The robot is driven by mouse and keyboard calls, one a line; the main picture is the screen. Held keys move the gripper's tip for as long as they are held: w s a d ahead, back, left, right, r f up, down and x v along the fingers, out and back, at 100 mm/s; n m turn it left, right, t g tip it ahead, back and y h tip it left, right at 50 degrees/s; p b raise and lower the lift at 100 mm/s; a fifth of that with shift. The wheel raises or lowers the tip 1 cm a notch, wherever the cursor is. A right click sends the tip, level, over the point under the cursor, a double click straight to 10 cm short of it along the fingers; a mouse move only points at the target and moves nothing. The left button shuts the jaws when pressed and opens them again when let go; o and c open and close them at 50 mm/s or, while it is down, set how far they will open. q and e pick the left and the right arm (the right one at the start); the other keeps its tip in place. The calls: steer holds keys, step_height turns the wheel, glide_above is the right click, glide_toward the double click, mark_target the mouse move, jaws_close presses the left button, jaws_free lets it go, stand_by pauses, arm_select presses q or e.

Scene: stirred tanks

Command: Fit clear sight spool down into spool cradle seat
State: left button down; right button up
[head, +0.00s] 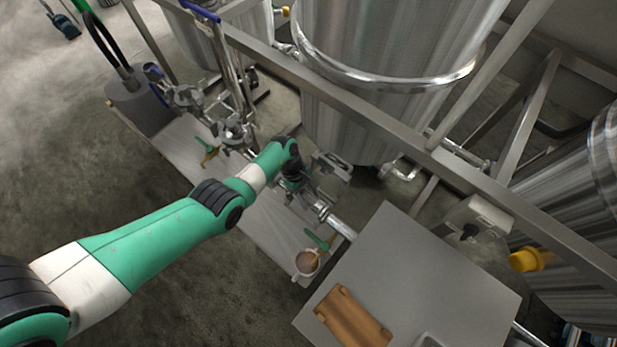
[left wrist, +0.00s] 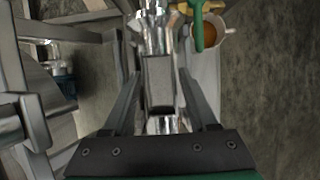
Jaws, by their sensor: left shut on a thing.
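My left gripper (head: 300,186) reaches down over the pipe line beside the big steel tank. In the left wrist view, its two fingers (left wrist: 158,88) stand on either side of a greyish see-through block, which looks like the clear sight spool (left wrist: 158,82). The gripper is shut on it. Shiny pipe fittings (left wrist: 153,32) show just beyond the spool, and bright metal shows at its near end. In the head view, the wrist hides the spool. I cannot make out the cradle seat under it, nor whether the spool touches it. My right gripper is in neither view.
A grey table (head: 420,270) at lower right carries a brown holder (head: 352,318). A white cup (head: 306,262) stands below a green-handled valve (head: 317,240). A steel frame rail (head: 370,125) crosses above the pipes, in front of the large tank (head: 390,50).

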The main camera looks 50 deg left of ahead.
mark_target(308, 201)
arm_select(q)
steer(key=shift+f+b, duration=1.6)
steer(key=shift+f, duration=0.05)
steer(key=shift+c, duration=0.5)
jaws_free()
steer(key=p+v, duration=0.6)
steer(key=v, duration=0.5)
steer(key=shift+p, duration=0.35)
steer(key=shift+a+r, duration=0.2)
steer(key=shift+r, duration=0.15)
